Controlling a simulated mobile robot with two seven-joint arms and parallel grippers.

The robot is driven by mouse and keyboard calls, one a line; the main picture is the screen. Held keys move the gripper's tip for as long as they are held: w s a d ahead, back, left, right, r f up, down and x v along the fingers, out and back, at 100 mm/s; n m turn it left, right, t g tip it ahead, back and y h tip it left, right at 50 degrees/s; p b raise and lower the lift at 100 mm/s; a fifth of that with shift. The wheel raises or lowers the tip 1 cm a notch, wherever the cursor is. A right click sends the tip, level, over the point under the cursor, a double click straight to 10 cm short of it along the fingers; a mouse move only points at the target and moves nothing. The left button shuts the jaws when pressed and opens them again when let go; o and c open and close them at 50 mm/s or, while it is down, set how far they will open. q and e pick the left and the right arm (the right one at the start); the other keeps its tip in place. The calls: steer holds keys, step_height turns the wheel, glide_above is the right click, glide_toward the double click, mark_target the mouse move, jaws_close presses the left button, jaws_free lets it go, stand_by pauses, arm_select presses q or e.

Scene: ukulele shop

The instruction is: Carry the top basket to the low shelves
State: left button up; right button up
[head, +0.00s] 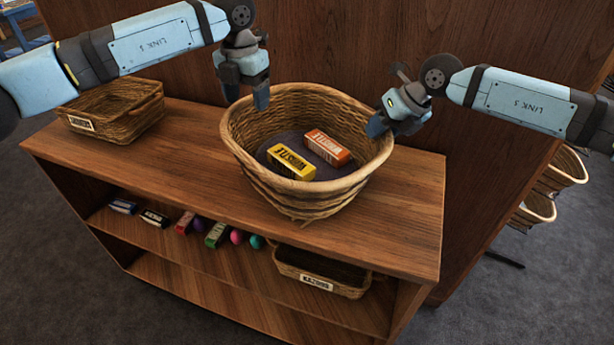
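A large woven basket (258,185) is at the top of the low wooden shelves (180,170), toward their right end. It looks upright and seems to rest on the top board. Inside lie a yellow box (291,162) and an orange box (327,147) on a dark lining. My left gripper (246,100) is at the basket's back left rim, its fingers apart with a visible gap. My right gripper (392,127) is at the right rim, its fingers apart too. Contact with the rim cannot be made out on either side.
A smaller labelled basket (120,112) stands at the top board's left end. The middle shelf holds several small boxes, egg-shaped items and another labelled basket (318,278). A tall wooden panel (330,45) rises behind. More baskets (535,210) hang beyond it at right.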

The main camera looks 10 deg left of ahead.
arm_select(q)
steer(key=shift+o, duration=0.2)
steer(key=shift+r, duration=0.1)
step_height(320, 180, up, 12)
arm_select(e)
steer(key=shift+d, duration=0.1)
stand_by(0.3)
arm_select(q)
steer(key=shift+a, duration=0.1)
arm_select(e)
steer(key=o, duration=0.8)
steer(key=v, duration=1.2)
